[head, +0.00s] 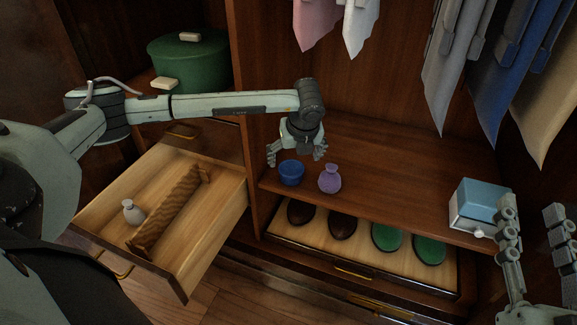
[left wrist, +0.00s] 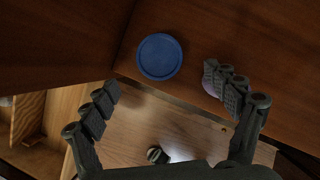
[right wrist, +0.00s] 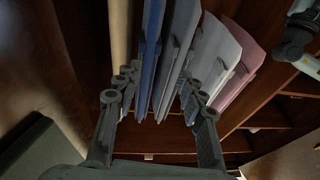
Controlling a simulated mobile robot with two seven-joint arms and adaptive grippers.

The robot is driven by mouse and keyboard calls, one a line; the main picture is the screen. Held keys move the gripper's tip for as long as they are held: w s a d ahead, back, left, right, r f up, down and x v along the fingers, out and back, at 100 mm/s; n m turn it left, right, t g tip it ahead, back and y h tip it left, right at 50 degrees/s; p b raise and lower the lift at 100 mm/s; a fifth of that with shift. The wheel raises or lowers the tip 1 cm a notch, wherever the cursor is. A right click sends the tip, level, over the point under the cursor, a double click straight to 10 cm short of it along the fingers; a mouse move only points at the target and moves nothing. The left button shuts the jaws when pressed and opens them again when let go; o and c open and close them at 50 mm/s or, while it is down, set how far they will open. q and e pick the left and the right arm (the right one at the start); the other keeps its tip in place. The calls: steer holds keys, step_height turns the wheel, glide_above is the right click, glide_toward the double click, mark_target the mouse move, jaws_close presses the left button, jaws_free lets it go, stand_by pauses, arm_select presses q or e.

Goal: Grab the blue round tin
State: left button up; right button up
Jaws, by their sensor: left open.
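The blue round tin (head: 291,173) stands on the armoire shelf, near its left front edge. It also shows from above in the left wrist view (left wrist: 159,57). My left gripper (head: 297,157) is open and empty just above and behind the tin in the head view. In the left wrist view my left fingers (left wrist: 172,96) are spread apart, with the tin ahead of them and a little left of their middle. My right gripper (head: 530,215) is open and empty at the right edge of the head view; its spread fingers (right wrist: 155,92) also show in the right wrist view.
A purple bottle (head: 330,179) stands just right of the tin and shows beside a left fingertip in the left wrist view (left wrist: 209,77). A blue-and-white box (head: 477,205) stands at the shelf's right. An open drawer (head: 218,212) lies left. Clothes (head: 495,55) hang above. The shelf's middle is clear.

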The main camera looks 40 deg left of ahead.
mark_target(291, 167)
arm_select(q)
steer(key=b+x, duration=0.1)
steer(key=x, duration=0.6)
steer(key=shift+w+a+f, duration=0.2)
steer(key=shift+w+a, duration=0.05)
steer(key=shift+a, duration=0.05)
arm_select(e)
steer(key=r, duration=0.1)
steer(key=s+r+t, duration=0.1)
steer(key=r+y, duration=0.1)
steer(key=shift+s+a+t, duration=0.1)
steer(key=shift+s+t, duration=0.15)
steer(key=shift+t, duration=0.15)
arm_select(q)
steer(key=c, duration=1.3)
arm_select(e)
steer(key=shift+w+r, duration=0.15)
steer(key=shift+w, duration=0.05)
